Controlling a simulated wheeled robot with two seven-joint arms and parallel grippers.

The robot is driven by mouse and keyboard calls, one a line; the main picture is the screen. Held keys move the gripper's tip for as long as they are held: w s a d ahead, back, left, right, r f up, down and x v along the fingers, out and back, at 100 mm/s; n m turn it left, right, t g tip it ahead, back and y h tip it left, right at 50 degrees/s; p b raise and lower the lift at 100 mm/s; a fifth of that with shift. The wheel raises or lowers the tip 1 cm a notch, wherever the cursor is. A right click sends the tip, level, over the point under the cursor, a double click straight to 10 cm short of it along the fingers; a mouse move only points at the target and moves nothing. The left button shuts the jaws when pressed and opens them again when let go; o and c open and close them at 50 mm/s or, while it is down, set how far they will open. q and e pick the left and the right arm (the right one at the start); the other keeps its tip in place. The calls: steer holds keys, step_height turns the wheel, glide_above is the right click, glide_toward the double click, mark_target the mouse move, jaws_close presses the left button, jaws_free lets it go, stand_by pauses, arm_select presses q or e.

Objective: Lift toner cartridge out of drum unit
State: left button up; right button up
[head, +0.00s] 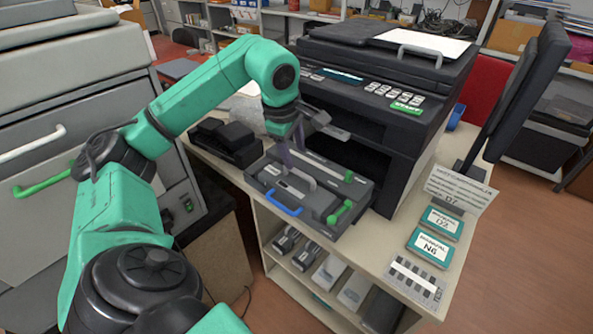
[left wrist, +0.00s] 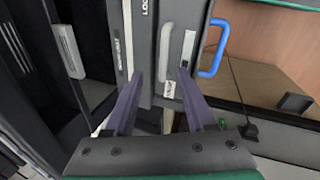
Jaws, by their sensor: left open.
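The dark grey drum unit (head: 364,194) lies on the counter in front of the printer, with a blue handle (head: 284,204) at its front edge. The toner cartridge (head: 294,190) sits in it and has a light grey handle (head: 308,179); the handle also shows in the left wrist view (left wrist: 166,45). A green lever (head: 339,213) is at the unit's right end. My left gripper (head: 291,147) is open over the cartridge. In the left wrist view its purple fingers (left wrist: 160,74) appear on either side of the grey handle's end; I cannot tell the gap in depth. My right gripper is out of view.
The black printer (head: 385,85) stands open behind the drum unit. A black device (head: 226,140) is left of the unit. Teal boxes (head: 441,223), a sign card (head: 460,187) and a monitor (head: 510,95) are at the right. Spare cartridges (head: 329,270) lie on the shelf below.

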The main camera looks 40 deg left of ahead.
mark_target(298, 171)
arm_select(q)
steer(key=x, duration=0.5)
steer(key=shift+s+d+f, duration=0.1)
steer(key=shift+s+f, duration=0.1)
steer(key=shift+s, duration=0.1)
steer(key=shift+w+f, duration=0.15)
steer(key=shift+f, duration=0.2)
jaws_close()
steer(key=shift+r, duration=0.1)
stand_by(0.6)
